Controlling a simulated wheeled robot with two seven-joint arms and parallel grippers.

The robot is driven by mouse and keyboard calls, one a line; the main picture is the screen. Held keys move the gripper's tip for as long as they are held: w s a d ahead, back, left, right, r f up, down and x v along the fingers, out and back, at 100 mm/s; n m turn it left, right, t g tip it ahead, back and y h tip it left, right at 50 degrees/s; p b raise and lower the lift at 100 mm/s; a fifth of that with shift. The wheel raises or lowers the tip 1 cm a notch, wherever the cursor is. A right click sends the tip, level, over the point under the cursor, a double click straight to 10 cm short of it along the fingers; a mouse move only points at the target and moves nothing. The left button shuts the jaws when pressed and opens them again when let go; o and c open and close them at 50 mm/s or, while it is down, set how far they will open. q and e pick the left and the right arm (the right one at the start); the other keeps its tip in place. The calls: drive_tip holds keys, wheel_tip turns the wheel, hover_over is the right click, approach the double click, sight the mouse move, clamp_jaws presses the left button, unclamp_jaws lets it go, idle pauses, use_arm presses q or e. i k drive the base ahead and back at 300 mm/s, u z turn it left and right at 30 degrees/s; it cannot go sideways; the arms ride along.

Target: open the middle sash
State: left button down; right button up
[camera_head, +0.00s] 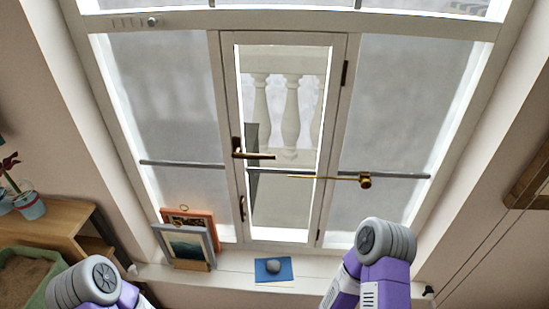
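The middle sash (229,110) is a narrow white-framed pane between two wider frosted panes. It looks shut in its frame, with hinges on its right edge. A brass lever handle (255,155) sits on its left side and points right, roughly level. A smaller dark catch (242,208) is lower on the same side. A brass rod with a knob (365,181) lies across the lower right of the sash and the right pane. Neither gripper shows; only my purple and grey arm links appear at the bottom edge, well below the handle.
Two leaning framed pictures (187,246) stand on the sill at left. A blue mat (264,275) with a grey rounded object (273,265) lies on the sill below the sash. A wooden shelf (62,225) with a potted plant (30,206) is at far left. Grey bars cross both side panes.

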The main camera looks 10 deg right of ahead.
sight(337, 41)
drive_tip(key=k, duration=0.5)
drive_tip(key=u, duration=1.55)
drive_tip(key=i, duration=0.75)
drive_tip(key=z, duration=1)
